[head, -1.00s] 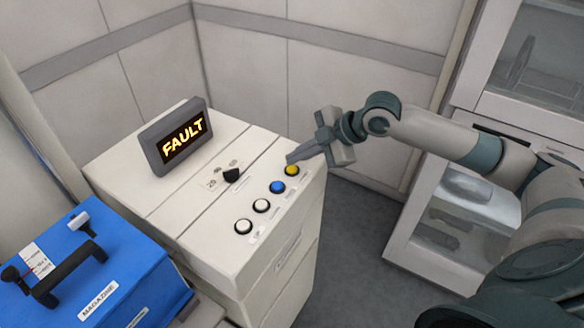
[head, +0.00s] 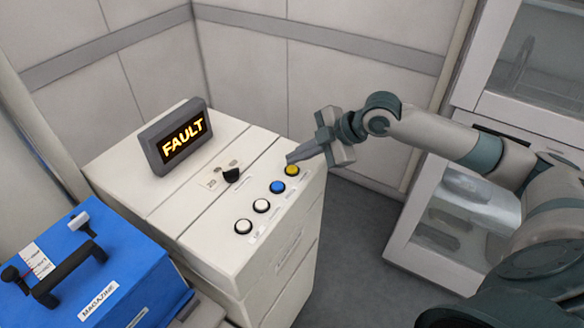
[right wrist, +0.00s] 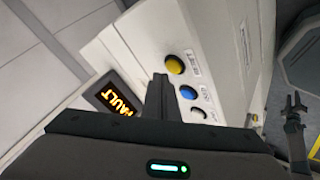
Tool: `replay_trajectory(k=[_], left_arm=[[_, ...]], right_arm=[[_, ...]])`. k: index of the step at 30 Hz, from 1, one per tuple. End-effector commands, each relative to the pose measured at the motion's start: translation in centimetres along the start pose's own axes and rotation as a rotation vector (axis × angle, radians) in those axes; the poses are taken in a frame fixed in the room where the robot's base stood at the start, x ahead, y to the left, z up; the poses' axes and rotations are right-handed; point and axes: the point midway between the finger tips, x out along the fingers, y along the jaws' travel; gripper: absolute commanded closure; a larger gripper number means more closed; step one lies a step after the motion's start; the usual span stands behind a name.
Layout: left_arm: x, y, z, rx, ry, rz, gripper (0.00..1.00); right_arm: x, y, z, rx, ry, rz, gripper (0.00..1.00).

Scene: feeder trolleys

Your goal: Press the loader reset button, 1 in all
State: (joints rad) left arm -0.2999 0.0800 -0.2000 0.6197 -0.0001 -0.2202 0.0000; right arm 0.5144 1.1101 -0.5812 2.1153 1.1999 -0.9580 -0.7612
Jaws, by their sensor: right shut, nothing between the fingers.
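The loader cabinet (head: 215,235) has a row of round buttons on its top near the right edge: a yellow button (head: 292,170), a blue button (head: 278,187) and two white buttons (head: 262,206). The small button labels are too blurred to read. My right gripper (head: 290,158) is shut and empty, its tips just behind the yellow button; contact cannot be told. In the right wrist view, my fingertips (right wrist: 158,80) are left of the yellow button (right wrist: 175,64) and the blue button (right wrist: 188,92). My left gripper is not in the head view.
A display (head: 180,138) on the cabinet shows FAULT in lit yellow letters. A black knob (head: 232,175) stands between display and buttons. A blue magazine case (head: 125,265) with a black handle is at lower left. A glass-fronted cabinet (head: 425,215) stands at right, with floor between.

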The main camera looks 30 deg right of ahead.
Motion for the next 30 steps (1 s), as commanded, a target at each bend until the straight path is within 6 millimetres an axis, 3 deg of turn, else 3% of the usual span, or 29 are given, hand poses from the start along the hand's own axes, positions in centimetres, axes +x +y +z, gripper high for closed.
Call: replay_trajectory(k=[30], left_arm=[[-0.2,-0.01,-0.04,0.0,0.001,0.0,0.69]], right_arm=[[0.67,-0.5,0.47,0.0,0.0,0.0,1.0]])
